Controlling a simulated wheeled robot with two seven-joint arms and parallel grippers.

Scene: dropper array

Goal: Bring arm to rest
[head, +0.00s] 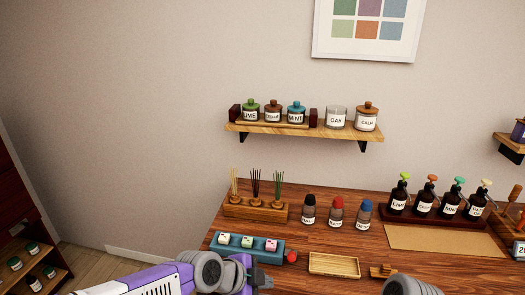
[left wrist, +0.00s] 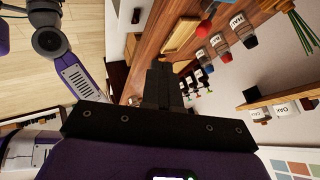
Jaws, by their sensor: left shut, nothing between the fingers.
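My left arm (head: 165,280) comes in from the bottom left, purple and white with grey joints. My left gripper (head: 264,280) is at the table's front edge, just below the blue tray. In the left wrist view the dark fingers (left wrist: 163,78) are together, with nothing between them. A grey rounded part of my right arm (head: 408,286) shows at the bottom edge of the head view. My right gripper is out of view.
A shelf (head: 300,132) of jars hangs above.

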